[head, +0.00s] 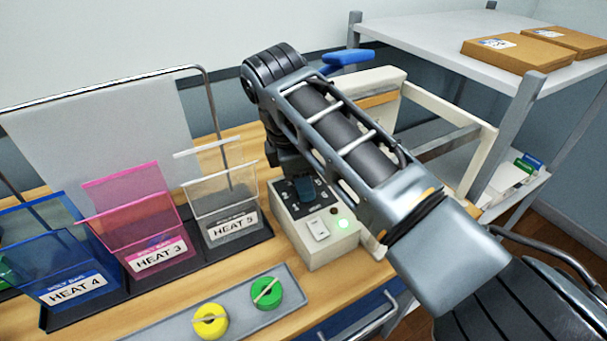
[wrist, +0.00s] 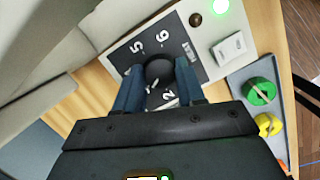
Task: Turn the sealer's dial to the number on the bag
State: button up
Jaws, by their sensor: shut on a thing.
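The sealer's white control box (head: 325,255) stands on the wooden bench, with a dark dial panel on top. My gripper (head: 304,190) reaches down onto the panel. In the wrist view, the blue fingers of my gripper (wrist: 158,88) are shut on the round black dial (wrist: 158,70), one on each side. The numbers 5, 6 and 2 show around it; others are hidden by the fingers. I cannot tell where the dial's pointer stands. Three upright bags stand in a dark rack: blue bag HEAT 4 (head: 72,286), pink bag HEAT 3 (head: 155,256), clear bag HEAT 5 (head: 232,228).
A green light (head: 343,223) glows beside a white switch (head: 318,229) on the box. A grey tray (head: 235,314) in front holds a yellow roll (head: 210,321) and a green roll (head: 266,292). A shelf (head: 440,42) with flat cardboard boxes (head: 532,50) is at the back right.

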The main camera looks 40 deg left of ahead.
jog(key=shift+d, duration=0.1)
jog(key=o, duration=1)
jog(key=shift+o, duration=0.2)
